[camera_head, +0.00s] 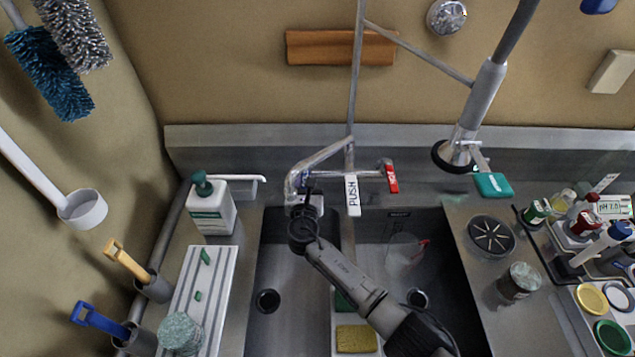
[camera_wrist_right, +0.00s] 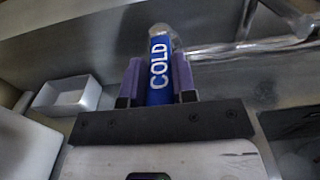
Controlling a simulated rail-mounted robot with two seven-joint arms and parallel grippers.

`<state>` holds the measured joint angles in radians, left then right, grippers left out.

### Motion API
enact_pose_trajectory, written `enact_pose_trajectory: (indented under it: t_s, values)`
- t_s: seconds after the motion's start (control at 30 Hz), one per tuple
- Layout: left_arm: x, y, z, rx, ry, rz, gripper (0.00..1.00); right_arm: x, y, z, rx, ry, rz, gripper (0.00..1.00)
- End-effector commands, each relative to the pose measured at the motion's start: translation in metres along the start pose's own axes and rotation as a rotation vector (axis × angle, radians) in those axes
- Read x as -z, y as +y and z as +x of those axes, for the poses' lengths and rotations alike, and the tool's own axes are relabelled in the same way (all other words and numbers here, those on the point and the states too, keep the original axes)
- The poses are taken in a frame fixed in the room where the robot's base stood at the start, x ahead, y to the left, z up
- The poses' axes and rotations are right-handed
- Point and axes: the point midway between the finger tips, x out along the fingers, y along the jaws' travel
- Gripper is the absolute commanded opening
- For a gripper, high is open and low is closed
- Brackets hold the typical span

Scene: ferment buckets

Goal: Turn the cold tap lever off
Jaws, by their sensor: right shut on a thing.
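The blue lever marked COLD (camera_wrist_right: 160,68) stands between the two purple finger pads of my right gripper (camera_wrist_right: 158,82) in the right wrist view. The pads close on it from both sides. In the head view my right gripper (camera_head: 306,200) is at the left end of the chrome tap body (camera_head: 296,178), over the back of the left basin, and hides most of the cold lever. The red lever (camera_head: 391,178) is at the tap's right end. A white lever marked PUSH (camera_head: 352,195) hangs between them. My left gripper is not in view.
A soap bottle (camera_head: 212,208) with a green pump stands left of the tap. A clear jug (camera_head: 404,252) is in the right basin. A yellow sponge (camera_head: 356,339) lies near the front.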

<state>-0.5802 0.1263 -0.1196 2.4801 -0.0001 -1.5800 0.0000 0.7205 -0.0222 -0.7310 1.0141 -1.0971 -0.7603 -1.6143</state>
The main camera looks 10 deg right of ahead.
Motion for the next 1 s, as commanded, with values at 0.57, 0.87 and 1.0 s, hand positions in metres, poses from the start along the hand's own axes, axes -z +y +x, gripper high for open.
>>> enact_pose_trajectory:
  t_s: [0.57,0.87,1.0]
  values:
    - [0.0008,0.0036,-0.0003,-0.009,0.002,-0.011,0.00,-0.0010,0.0029,0.0003,-0.017,-0.002,0.001,0.38]
    - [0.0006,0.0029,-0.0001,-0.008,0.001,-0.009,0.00,-0.0002,0.0029,0.0000,-0.016,0.000,0.001,0.51]
    - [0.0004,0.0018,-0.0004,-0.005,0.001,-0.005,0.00,0.0001,0.0030,-0.0025,-0.016,0.000,0.001,0.51]
